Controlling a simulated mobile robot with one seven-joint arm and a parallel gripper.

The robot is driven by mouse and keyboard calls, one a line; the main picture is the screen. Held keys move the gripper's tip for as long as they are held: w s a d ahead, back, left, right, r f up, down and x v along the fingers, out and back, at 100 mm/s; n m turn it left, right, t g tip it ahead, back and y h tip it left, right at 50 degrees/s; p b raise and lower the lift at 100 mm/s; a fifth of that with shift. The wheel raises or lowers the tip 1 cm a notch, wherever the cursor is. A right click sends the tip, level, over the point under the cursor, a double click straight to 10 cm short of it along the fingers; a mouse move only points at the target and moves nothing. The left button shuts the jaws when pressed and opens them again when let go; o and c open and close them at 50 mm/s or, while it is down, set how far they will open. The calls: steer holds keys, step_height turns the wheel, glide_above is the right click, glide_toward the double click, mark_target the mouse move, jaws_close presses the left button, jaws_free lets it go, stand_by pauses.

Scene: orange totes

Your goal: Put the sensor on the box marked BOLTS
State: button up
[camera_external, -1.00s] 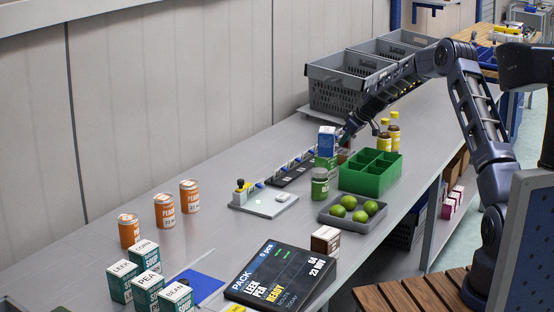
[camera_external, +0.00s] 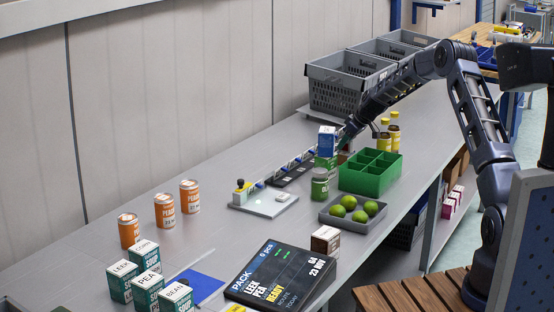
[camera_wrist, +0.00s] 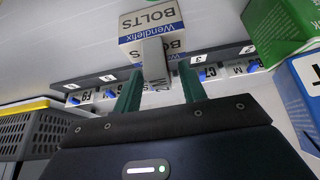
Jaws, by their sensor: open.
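In the wrist view the white and blue box marked BOLTS (camera_wrist: 150,22) is just beyond my fingertips. A small grey block (camera_wrist: 154,56), which looks like the sensor, is at the near side of the box, overlapping its lower part in the picture. My gripper (camera_wrist: 159,72) is open, with one green finger on each side of the grey block. I cannot tell whether the fingers touch it. In the external view my gripper end is mostly hidden behind a blue-topped box (camera_external: 327,141), and I cannot make out the BOLTS box or sensor there.
A dark numbered strip with blue-tipped fittings (camera_wrist: 105,78) runs behind the fingers. A grey crate (camera_wrist: 38,130) is at lower left in the wrist view. A green tray (camera_external: 368,182), a jar (camera_external: 320,185) and a grey tray of limes (camera_external: 335,218) stand near the arm.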

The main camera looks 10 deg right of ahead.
steer(key=v, duration=1.2)
steer(key=s+r+m+h, duration=0.1)
steer(key=s+r, duration=0.6)
steer(key=s, duration=0.3)
steer(key=s+d+r+m+h, duration=0.1)
steer(key=s+r, duration=0.5)
steer(key=s, duration=0.4)
steer(key=s+r+m+h, duration=0.1)
steer(key=s+r, duration=0.6)
steer(key=s, duration=0.4)
steer(key=s+d+f+m, duration=0.1)
steer(key=s+d+m, duration=0.2)
steer(key=s, duration=1.4)
steer(key=s+d+f+m+h, duration=0.1)
steer(key=s+d+m, duration=0.2)
steer(key=s, duration=1.4)
steer(key=shift+s+f+h, duration=0.25)
steer(key=shift+s+h, duration=0.05)
steer(key=shift+s, duration=0.05)
